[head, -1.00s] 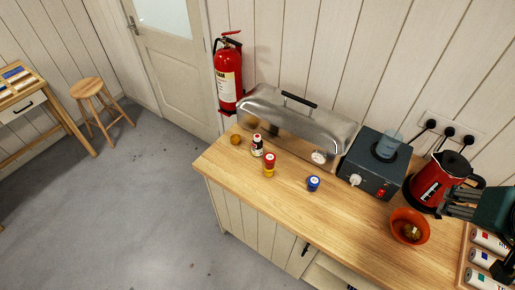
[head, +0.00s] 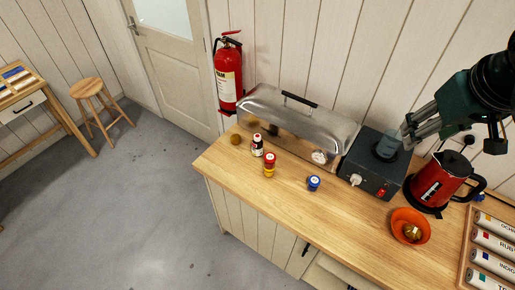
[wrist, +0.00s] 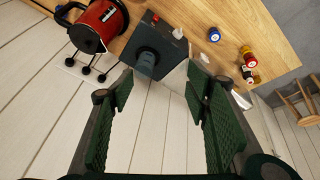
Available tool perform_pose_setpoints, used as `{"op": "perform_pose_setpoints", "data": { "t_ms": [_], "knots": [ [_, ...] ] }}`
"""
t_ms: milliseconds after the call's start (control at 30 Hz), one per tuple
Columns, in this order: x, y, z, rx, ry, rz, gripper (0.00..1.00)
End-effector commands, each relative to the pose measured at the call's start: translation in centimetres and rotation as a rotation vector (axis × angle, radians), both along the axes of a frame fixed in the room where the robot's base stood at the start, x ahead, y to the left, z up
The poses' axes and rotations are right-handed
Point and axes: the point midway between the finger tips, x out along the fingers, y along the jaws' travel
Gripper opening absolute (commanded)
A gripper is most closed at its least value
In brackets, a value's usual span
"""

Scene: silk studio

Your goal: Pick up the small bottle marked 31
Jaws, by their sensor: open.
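Three small bottles stand on the wooden counter: a dark one with a white label and red cap (head: 257,145), a red and yellow one (head: 269,165) and a short blue one (head: 313,184). Their markings are too small to read, so I cannot tell which is 31. In the wrist view the blue one (wrist: 214,35), the red and yellow one (wrist: 250,61) and the dark one (wrist: 247,76) show at upper right. My gripper (head: 405,131) is open and empty, high near the dark heater box, well right of the bottles. Its spread fingers (wrist: 158,85) frame bare wall in the wrist view.
The dark box (head: 374,163) with a clear bluish cup, a red kettle (head: 433,186) and an orange bowl (head: 410,217) stand on the right. A metal case (head: 297,124) lies behind the bottles. A small brown ball (head: 236,139) is left. The counter front is clear.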

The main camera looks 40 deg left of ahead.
Motion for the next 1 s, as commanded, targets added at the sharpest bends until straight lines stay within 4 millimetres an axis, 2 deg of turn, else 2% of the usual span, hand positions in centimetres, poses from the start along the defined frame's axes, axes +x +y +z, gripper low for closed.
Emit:
{"op": "perform_pose_setpoints", "data": {
  "t_ms": [33,500,1000],
  "knots": [
    [0.6,1.2,0.2,-0.009,0.008,0.031,0.48],
    [4.9,11.8,1.0,-0.100,0.082,0.328,0.48],
    [7.3,24.9,-0.1,-0.194,0.154,0.650,0.48]
  ]
}}
